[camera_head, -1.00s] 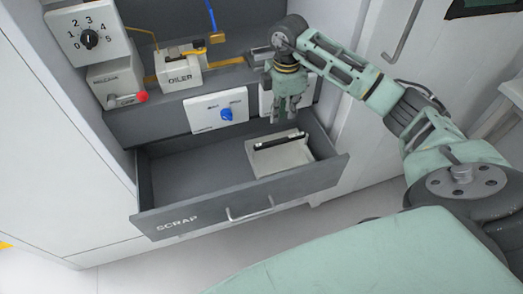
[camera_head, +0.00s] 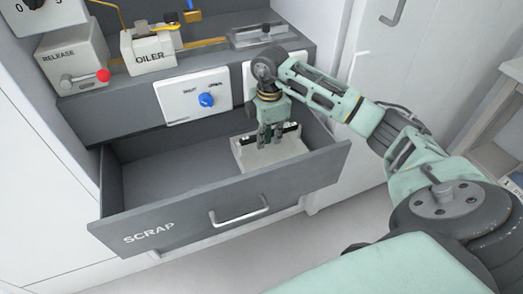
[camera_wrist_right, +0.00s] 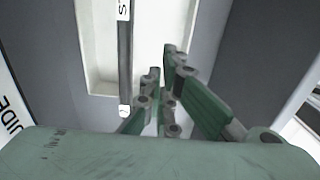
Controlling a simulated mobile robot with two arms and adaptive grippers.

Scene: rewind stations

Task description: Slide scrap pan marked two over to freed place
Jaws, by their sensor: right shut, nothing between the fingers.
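A white scrap pan (camera_head: 262,158) with a dark bar across it sits in the right part of the open SCRAP drawer (camera_head: 220,222). The left part of the drawer floor (camera_head: 165,180) is bare. My right gripper (camera_head: 270,140) points down over the pan by its dark bar, shut and empty. In the right wrist view the fingers (camera_wrist_right: 165,80) are beside the dark bar (camera_wrist_right: 124,60), over the pale pan (camera_wrist_right: 100,75). I cannot tell whether they touch the pan. No number on the pan can be read. My left gripper is out of view.
The drawer's front wall has a metal handle (camera_head: 240,212). Above the drawer is a grey ledge with a panel bearing a blue knob (camera_head: 206,99), an OILER box (camera_head: 148,50) and a RELEASE box (camera_head: 72,58) with a red-tipped lever. A white cabinet door stands to the right.

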